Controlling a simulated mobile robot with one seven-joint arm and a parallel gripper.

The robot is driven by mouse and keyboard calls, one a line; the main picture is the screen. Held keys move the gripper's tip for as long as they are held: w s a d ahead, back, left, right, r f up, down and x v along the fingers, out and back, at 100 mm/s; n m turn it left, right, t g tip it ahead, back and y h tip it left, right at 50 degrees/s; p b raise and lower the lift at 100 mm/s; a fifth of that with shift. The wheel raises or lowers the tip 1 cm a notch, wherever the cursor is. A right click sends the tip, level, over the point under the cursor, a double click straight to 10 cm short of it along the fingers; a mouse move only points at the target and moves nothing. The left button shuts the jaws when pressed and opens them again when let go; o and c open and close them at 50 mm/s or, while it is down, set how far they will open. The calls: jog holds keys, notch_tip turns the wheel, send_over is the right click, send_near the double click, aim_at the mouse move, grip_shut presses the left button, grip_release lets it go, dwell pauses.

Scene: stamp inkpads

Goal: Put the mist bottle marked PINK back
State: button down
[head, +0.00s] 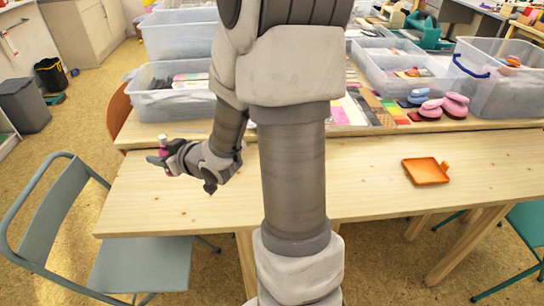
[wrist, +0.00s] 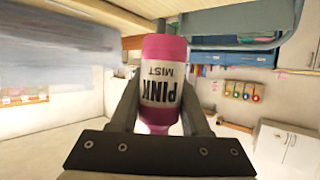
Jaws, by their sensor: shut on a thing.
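My gripper (wrist: 162,110) is shut on the mist bottle (wrist: 163,70) marked PINK, with one finger on each side of it. The bottle has a pink body and a pale label reading "PINK MIST", which shows upside down in the wrist view. In the head view my gripper (head: 172,157) is over the left end of the wooden table, and only small pink and pale parts of the bottle (head: 163,141) show beside the fingers. My arm covers the middle of the table.
An orange tray (head: 426,171) lies on the table's right part. Clear plastic bins (head: 171,100) stand behind on the left, and more at the back right. Pink and blue stamp-like pieces (head: 444,105) sit near the back. A grey-green chair (head: 140,265) is at the front left. The table's front left is clear.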

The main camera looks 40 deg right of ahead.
jog(key=s+d+f+m+h+p, duration=0.1)
jog(key=s+d+m+h, duration=0.3)
jog(key=d, duration=0.6)
jog(key=s+d+m+g+h+p, duration=0.1)
jog(key=s+d+h, duration=0.1)
jog(key=s+d, duration=0.65)
jog(key=s+d+f+m+h+p, duration=0.1)
jog(key=s+d+m+h, duration=0.15)
jog(key=d, duration=0.95)
jog(key=w+f, duration=0.2)
jog(key=w, duration=0.1)
jog(key=w+f+b, duration=0.1)
jog(key=w+f, duration=0.1)
jog(key=w, duration=0.2)
jog(key=w+d+f+b, duration=0.1)
jog(key=w+f, duration=0.1)
jog(key=w, duration=0.1)
jog(key=shift+w+f, duration=0.2)
jog(key=shift+f, duration=0.05)
jog(key=shift+w+f+b, duration=0.3)
jog(key=shift+w+b, duration=0.05)
jog(key=shift+w, duration=0.1)
jog(key=shift+f+b, duration=0.5)
jog(key=shift+f, duration=1.35)
jog(key=shift+f, duration=0.2)
jog(key=shift+c, duration=1.9)
grip_release()
